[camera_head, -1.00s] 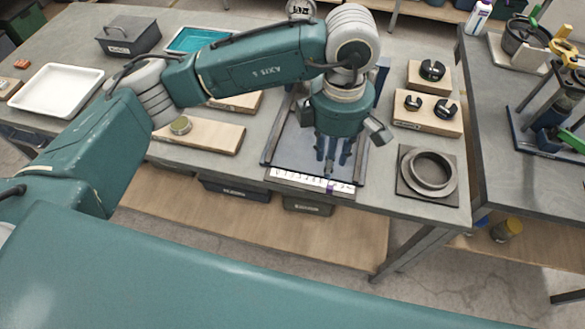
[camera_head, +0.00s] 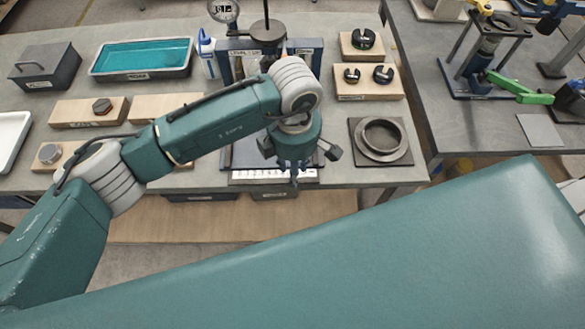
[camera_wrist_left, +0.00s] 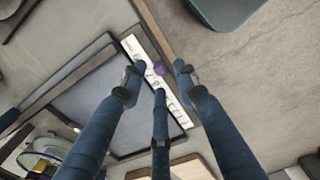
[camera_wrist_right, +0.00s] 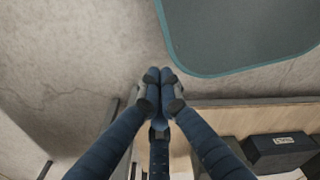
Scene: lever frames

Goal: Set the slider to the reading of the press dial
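The press dial (camera_head: 222,10) is a round gauge at the top edge of the head view, partly cut off; I cannot read it reliably. A white numbered scale (camera_head: 255,175) runs along the front edge of the dark press base. The small purple slider (camera_wrist_left: 159,68) sits on this scale (camera_wrist_left: 134,47) in the left wrist view, right of the scale's middle in the head view. My left gripper (camera_head: 294,181) points down over the scale. In its wrist view its fingers (camera_wrist_left: 160,70) are apart around the slider; contact cannot be told. My right gripper (camera_wrist_right: 161,76) is shut and empty over the floor.
Wooden blocks with black knobs (camera_head: 365,80) and a grey ring on a plate (camera_head: 382,139) stand right of the press. A teal tray (camera_head: 142,58) and a dark lidded box (camera_head: 45,66) stand at the back left. A second bench holds a green-handled device (camera_head: 515,87).

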